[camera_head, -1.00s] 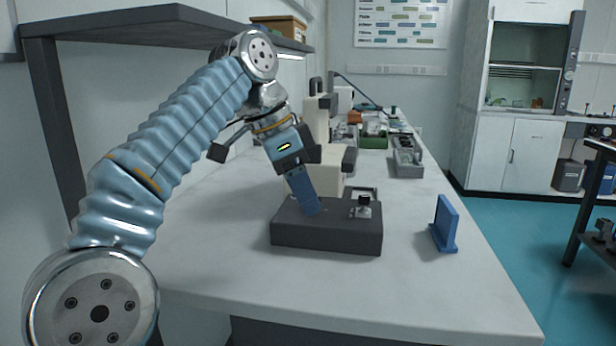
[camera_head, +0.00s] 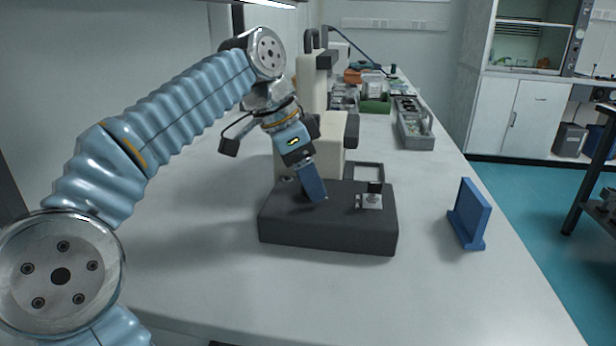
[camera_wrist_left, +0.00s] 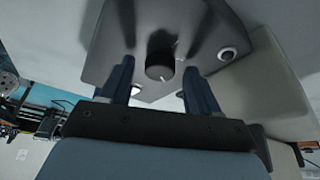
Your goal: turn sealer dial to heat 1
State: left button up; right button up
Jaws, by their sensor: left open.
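The sealer has a dark grey base (camera_head: 325,234) and a cream upright body (camera_head: 313,80) behind it on the bench. In the left wrist view its black round dial (camera_wrist_left: 160,62), with a small white pointer mark, stands on the dark housing (camera_wrist_left: 205,25). My left gripper (camera_head: 316,196) is low over the base in the head view, pointing down and tilted. In the wrist view its two blue fingers (camera_wrist_left: 158,72) are apart, with the dial between and just beyond their tips; contact cannot be told. The dial is not distinguishable in the head view. My right gripper is not in view.
A small plate with a black block (camera_head: 372,200) sits at the base's right. A blue upright stand (camera_head: 471,212) is further right on the bench (camera_head: 440,290). Grey trays (camera_head: 413,130) and a green box (camera_head: 376,106) lie behind. The front of the bench is clear.

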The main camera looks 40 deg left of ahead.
pick_arm(q)
jog(key=shift+f, duration=0.25)
jog(key=shift+c, duration=0.4)
jog(key=c, duration=1)
jog(key=shift+o, duration=0.2)
